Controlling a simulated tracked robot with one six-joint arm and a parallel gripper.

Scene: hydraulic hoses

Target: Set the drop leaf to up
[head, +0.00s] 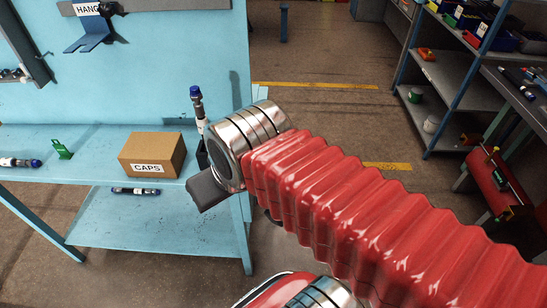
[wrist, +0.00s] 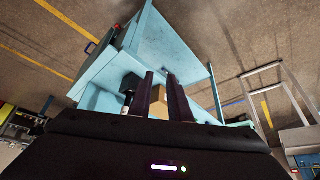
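The blue workbench (head: 95,140) stands at the left in the head view, with an upright back panel (head: 160,60) and a lower shelf (head: 150,220). I cannot make out which part is the drop leaf, or how it stands; my arm hides part of the bench's right end. My gripper's dark end (head: 208,190) shows in front of that right end. In the wrist view my gripper (wrist: 160,74) has its two dark fingers apart, with nothing held between them. The blue bench (wrist: 165,45) lies beyond the fingers, seen tilted.
A CAPS box (head: 150,155), a green piece (head: 62,149) and an upright blue-capped hose (head: 197,105) are on the bench. Another hose (head: 136,190) lies on the lower shelf. Metal shelving (head: 455,85) stands at the right. Open floor (head: 310,60) lies behind.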

